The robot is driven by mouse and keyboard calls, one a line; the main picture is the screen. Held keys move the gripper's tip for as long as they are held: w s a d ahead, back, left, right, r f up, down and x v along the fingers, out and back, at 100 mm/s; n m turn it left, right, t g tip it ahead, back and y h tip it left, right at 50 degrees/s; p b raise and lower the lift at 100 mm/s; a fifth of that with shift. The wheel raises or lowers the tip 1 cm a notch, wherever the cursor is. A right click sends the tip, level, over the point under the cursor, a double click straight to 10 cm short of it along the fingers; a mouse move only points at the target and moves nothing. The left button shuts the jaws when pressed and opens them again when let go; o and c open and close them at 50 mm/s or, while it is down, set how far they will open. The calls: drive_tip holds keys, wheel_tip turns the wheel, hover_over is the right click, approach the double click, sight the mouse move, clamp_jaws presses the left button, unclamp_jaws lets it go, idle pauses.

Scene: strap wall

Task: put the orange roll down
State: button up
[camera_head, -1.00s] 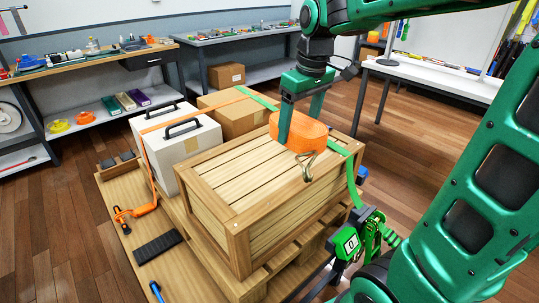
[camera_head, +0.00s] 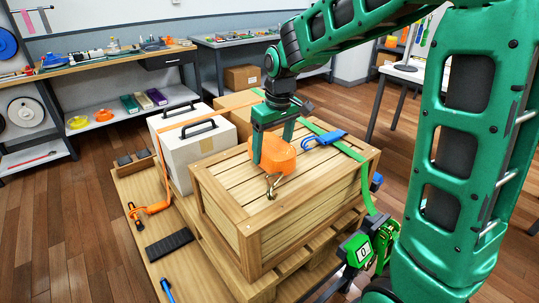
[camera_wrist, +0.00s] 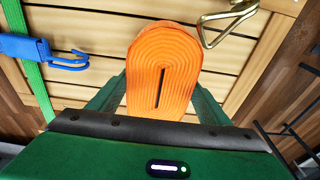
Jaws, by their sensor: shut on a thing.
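My gripper (camera_head: 272,150) is shut on the orange roll (camera_head: 276,157), a coiled strap with rounded ends. In the wrist view the roll (camera_wrist: 165,70) stands between the two green fingers, with a dark slot at its centre. A metal hook (camera_head: 272,186) hangs at the roll's near side and also shows in the wrist view (camera_wrist: 226,20). The roll is over the slatted top of the wooden crate (camera_head: 222,180). I cannot tell whether its underside touches the slats.
A green strap (camera_head: 342,146) crosses the crate top right of the roll, with a blue hook (camera_head: 322,140) beside it. A white case (camera_head: 186,148) and a cardboard box (camera_head: 240,101) stand behind and left. Bare slats lie left of the roll. A green ratchet (camera_head: 362,250) is at the lower right.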

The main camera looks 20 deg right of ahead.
sight(276, 149)
drive_tip(key=shift+f, duration=1.05)
drive_tip(key=o, duration=1.5)
drive_tip(key=shift+f, duration=0.1)
drive_tip(key=shift+c, duration=0.2)
drive_tip(key=r, duration=0.4)
drive_tip(key=s+r, duration=0.1)
drive_tip(key=r, duration=0.7)
drive_tip(key=shift+s+d, duration=0.3)
drive_tip(key=shift+s, duration=0.05)
drive_tip(key=s+d+f+m+g, duration=0.1)
drive_tip(key=s+d+f+m, duration=0.15)
drive_tip(key=s+d, duration=0.45)
drive_tip(key=s+d+f+m, duration=0.2)
drive_tip(key=s+d+m, duration=0.1)
drive_tip(key=s+d, duration=0.4)
drive_tip(key=s+d+f+m, duration=0.1)
drive_tip(key=s+f+m, duration=0.1)
drive_tip(key=s, duration=0.6)
drive_tip(key=s+d+f+m+g, duration=0.1)
drive_tip(key=s+f+m, duration=0.1)
drive_tip(key=s, duration=0.5)
drive_tip(key=shift+s+d+f, duration=0.25)
drive_tip(key=shift+s+f, duration=0.15)
drive_tip(key=shift+f, duration=0.3)
